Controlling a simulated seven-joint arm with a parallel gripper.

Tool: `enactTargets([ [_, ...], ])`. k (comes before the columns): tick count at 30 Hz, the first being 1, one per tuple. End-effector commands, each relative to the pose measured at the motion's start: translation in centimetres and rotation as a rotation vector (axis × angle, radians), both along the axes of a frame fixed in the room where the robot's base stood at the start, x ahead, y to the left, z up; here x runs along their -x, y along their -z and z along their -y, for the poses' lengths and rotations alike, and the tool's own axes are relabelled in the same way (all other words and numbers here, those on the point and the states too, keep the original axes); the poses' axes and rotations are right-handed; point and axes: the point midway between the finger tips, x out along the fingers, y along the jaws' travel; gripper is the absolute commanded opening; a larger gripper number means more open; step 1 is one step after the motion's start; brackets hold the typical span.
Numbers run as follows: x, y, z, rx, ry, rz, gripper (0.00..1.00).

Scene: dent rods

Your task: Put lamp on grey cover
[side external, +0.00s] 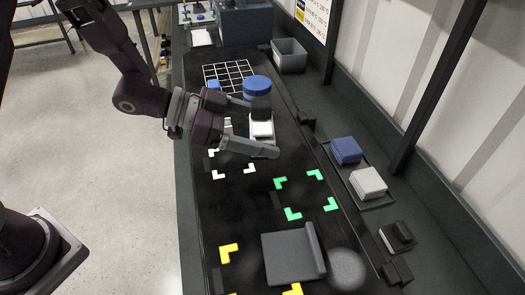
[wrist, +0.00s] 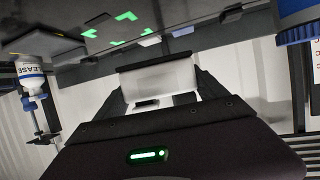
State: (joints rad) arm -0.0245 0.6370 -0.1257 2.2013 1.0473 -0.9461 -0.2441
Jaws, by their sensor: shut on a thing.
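My gripper (side external: 259,127) is shut on a white block with a dark top (side external: 261,131), which may be the lamp, above the black table. In the wrist view the same white block (wrist: 158,76) with a dark strip along its edge sits between my two fingers. A grey plate with a raised edge (side external: 288,258), likely the grey cover, lies at the near end of the table, well apart from my gripper. Part of the block is hidden by my fingers.
A blue-lidded jar (side external: 257,86) stands just beyond my gripper. A white wire grid (side external: 229,75) and grey bin (side external: 289,56) are farther back. Green corner marks (side external: 292,214) lie on clear table. A tray at right holds a blue block (side external: 345,150) and white block (side external: 368,182).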

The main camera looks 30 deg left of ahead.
Motion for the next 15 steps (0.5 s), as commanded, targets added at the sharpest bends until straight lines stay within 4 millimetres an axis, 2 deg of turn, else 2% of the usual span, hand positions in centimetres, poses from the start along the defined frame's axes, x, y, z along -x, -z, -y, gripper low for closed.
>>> enactTargets([
  [1, 0.1, -0.8, 0.1, 0.0, 0.006, 0.004, 0.29],
  [5, 1.7, -1.6, 2.0, 0.001, 0.07, -0.001, 0.29],
  [8, 4.4, -1.8, 4.6, 0.003, 0.172, -0.005, 0.29],
  [12, 9.4, -2.2, 8.4, 0.004, 0.348, -0.006, 0.29],
  [15, 12.9, -2.4, 10.5, 0.001, 0.467, -0.004, 0.29],
])
